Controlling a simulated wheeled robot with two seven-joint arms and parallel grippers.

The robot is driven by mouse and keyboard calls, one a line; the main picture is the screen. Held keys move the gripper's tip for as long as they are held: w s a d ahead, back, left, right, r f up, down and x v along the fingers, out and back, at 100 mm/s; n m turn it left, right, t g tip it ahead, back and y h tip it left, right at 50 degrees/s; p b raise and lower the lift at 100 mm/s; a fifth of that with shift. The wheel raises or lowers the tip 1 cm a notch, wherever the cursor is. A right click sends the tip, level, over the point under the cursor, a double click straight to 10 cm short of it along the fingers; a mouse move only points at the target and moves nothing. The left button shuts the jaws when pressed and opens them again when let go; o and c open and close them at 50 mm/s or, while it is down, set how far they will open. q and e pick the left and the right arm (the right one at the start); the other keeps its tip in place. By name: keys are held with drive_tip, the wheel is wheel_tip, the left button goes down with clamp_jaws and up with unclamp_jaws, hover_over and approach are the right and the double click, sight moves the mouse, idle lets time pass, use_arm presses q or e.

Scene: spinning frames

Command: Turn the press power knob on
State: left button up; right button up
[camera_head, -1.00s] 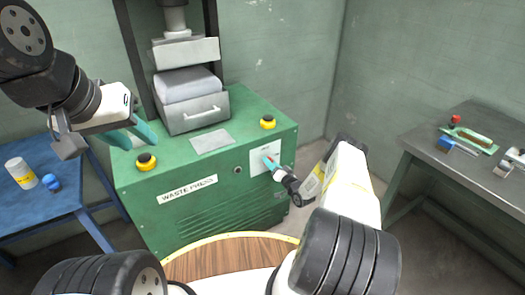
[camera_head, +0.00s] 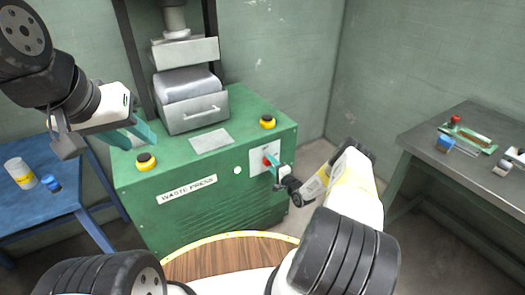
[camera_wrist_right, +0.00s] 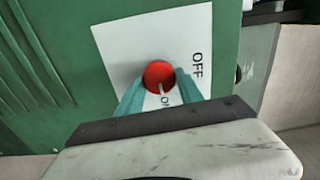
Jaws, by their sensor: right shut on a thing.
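The green waste press (camera_head: 205,215) stands ahead of me with a white switch plate (camera_head: 256,161) on its front. The red power knob (camera_head: 266,161) is on that plate and also shows in the right wrist view (camera_wrist_right: 158,73). Its pale mark points down toward the partly covered "ON" label; "OFF" (camera_wrist_right: 197,65) reads to the right. My right gripper (camera_head: 272,163) is shut on the knob, with a teal finger on each side. My left gripper (camera_head: 131,137) is open and empty above the press's left corner. A small round lamp (camera_head: 237,170) beside the plate is pale white.
Two yellow-ringed black buttons (camera_head: 146,162) sit on the press top. A blue table (camera_head: 70,205) with a bottle (camera_head: 20,173) is at left. A grey bench (camera_head: 480,175) with tools is at right. A wooden round top (camera_head: 230,255) lies close in front.

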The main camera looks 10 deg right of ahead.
drive_tip(key=shift+m, duration=0.4)
drive_tip(key=o, duration=1.3)
drive_tip(key=shift+o, duration=0.2)
drive_tip(key=shift+s+d, duration=0.1)
drive_tip(key=v, duration=0.7)
drive_tip(key=shift+s, duration=0.3)
drive_tip(key=shift+d, duration=0.1)
